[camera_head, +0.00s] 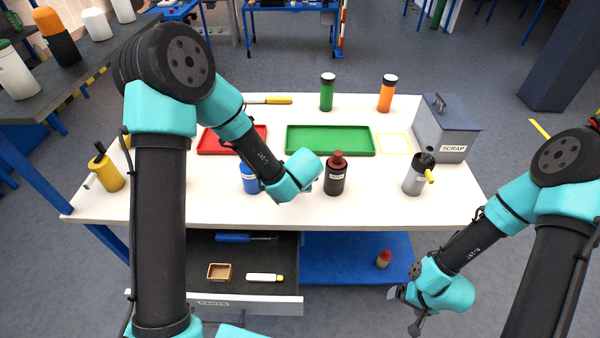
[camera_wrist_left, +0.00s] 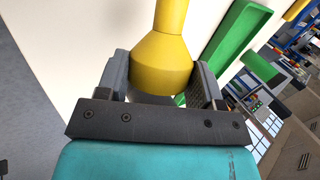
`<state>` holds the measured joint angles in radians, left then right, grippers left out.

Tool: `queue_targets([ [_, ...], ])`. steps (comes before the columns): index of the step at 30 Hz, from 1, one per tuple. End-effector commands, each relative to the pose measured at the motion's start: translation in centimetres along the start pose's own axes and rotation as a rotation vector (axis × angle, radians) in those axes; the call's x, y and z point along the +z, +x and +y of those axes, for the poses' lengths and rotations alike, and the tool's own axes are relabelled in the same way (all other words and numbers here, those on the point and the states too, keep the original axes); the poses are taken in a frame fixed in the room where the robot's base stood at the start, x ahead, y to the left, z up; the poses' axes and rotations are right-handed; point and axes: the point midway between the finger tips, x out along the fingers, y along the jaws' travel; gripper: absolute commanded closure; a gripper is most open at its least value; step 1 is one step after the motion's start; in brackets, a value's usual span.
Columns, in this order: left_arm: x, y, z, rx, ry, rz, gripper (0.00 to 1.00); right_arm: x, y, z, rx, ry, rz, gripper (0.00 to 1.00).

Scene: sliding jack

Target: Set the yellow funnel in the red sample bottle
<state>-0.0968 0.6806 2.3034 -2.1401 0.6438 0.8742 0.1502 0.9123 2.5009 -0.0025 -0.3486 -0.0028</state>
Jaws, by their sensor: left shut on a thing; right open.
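My left gripper (camera_wrist_left: 158,80) is shut on the yellow funnel (camera_wrist_left: 162,58), seen close up in the left wrist view, with its narrow spout pointing away from the jaws. In the head view the left wrist hides both the jaws and the funnel. A dark bottle with a red-brown top (camera_head: 336,178) stands upright on the table, just right of my left wrist; it seems to be the red sample bottle. My right gripper (camera_head: 403,305) is open and empty, low in front of the table's right side.
A blue container (camera_head: 249,178) is partly behind my left wrist. A red tray (camera_head: 205,146), green tray (camera_head: 330,141), green bottle (camera_head: 327,94) and orange bottle (camera_head: 387,94) are farther back. A grey cup (camera_head: 413,182) and scrap bin (camera_head: 446,130) stand right. A drawer (camera_head: 225,304) is open below.

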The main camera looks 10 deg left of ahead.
Motion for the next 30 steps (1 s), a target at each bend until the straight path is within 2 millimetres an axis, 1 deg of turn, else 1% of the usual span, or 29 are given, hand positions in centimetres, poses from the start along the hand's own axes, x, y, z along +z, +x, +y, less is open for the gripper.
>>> queue_targets([
  [22, 0.0, -0.1, 0.1, 0.000, -0.002, -0.001, 0.66, 0.0, 0.0, 0.0, 0.000, 0.000, 0.000, 0.08],
  [26, 0.1, -0.1, -0.3, 0.000, -0.022, -0.013, 0.66, 0.0, 0.0, 0.0, 0.000, 0.000, 0.000, 0.08],
  [30, 0.4, -0.3, -1.3, -0.001, -0.080, -0.047, 0.66, 0.0, 0.0, 0.0, 0.000, 0.000, 0.000, 0.08],
])
